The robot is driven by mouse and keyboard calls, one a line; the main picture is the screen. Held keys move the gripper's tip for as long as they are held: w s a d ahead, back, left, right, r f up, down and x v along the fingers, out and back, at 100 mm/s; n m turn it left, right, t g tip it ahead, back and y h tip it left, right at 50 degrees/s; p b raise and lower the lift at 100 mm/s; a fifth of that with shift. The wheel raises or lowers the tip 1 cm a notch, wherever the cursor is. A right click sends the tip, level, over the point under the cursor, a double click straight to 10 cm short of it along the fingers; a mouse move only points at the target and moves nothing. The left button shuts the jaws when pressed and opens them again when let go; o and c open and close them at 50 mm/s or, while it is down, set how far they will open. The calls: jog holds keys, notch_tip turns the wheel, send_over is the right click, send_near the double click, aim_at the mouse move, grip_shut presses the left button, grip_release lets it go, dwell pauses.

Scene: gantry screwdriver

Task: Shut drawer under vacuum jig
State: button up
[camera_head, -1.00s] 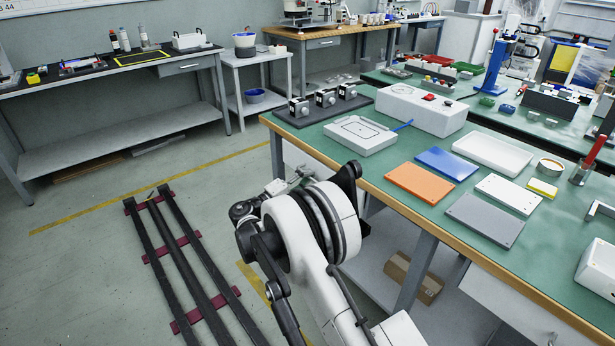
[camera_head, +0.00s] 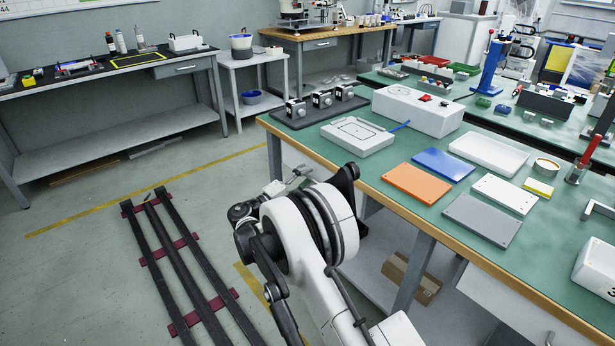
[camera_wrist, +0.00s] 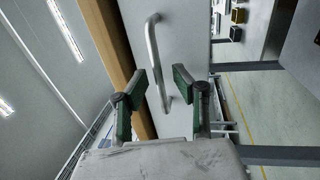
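The vacuum jig (camera_head: 357,146), a pale flat block with a black outline on top, lies on the green bench near its left end. In the wrist view a plain grey drawer front (camera_wrist: 185,35) with a curved metal bar handle (camera_wrist: 152,45) stands beside the wooden bench edge (camera_wrist: 112,55). My gripper (camera_wrist: 160,79) is open, its green-padded fingers apart with the lower part of the handle showing between them. I cannot tell whether they touch it.
A blue hose joins the jig to a white box (camera_head: 415,112). Coloured plates, such as an orange one (camera_head: 416,184), lie along the bench's front. A cardboard box (camera_head: 410,280) sits on the lower shelf. Black floor rails (camera_head: 178,260) run at left, with clear floor around.

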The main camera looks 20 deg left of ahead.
jog(key=v, duration=1.1)
jog(key=shift+s, duration=0.1)
